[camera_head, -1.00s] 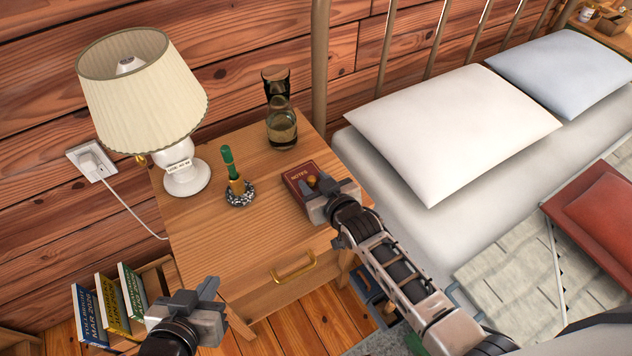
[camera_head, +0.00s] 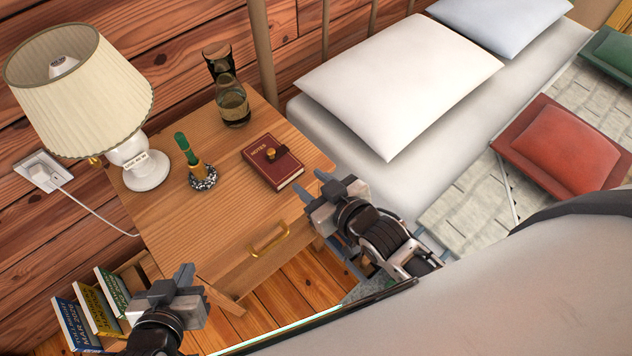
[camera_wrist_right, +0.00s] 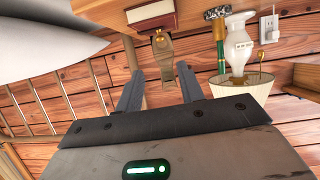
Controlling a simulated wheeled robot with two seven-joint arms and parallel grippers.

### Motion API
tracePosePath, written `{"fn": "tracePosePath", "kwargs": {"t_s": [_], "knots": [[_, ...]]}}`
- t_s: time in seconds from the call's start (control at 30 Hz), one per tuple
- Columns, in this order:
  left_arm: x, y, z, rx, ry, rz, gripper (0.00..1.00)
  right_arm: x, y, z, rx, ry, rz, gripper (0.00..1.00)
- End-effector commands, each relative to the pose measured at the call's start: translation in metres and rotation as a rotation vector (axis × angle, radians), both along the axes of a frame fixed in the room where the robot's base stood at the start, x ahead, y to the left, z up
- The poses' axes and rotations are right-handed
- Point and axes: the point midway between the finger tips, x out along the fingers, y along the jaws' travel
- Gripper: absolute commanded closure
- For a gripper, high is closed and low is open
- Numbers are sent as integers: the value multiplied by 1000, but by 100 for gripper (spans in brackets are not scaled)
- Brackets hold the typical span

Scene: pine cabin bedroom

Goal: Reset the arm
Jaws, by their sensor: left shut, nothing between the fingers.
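My left gripper (camera_head: 183,283) is shut and empty at the lower left in the head view, in front of the nightstand (camera_head: 210,236). My right gripper (camera_head: 317,186) is at the nightstand's front right corner, clear of the notebook. Its two fingers stand apart with nothing held between them in the right wrist view (camera_wrist_right: 160,85). A red notebook (camera_head: 262,168) lies on the nightstand top.
Books (camera_head: 90,310) stand low at left. The bed with a white pillow (camera_head: 400,85) is at right.

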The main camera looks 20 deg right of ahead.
Motion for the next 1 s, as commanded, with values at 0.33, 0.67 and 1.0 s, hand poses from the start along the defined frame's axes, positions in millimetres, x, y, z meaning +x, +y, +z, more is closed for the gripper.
{"fn": "tracePosePath", "kwargs": {"t_s": [0.33, 0.67, 1.0], "knots": [[1, 0, 1, 0, -4, 1, 100, -9, -3, 4, 0, -1, 0, 62], [2, -2, 4, -10, -8, 9, 100, -64, -16, -8, -9, 189, -42, 62], [2, -2, 4, -10, -8, 9, 100, -81, -20, -10, -13, 251, -52, 62]]}}
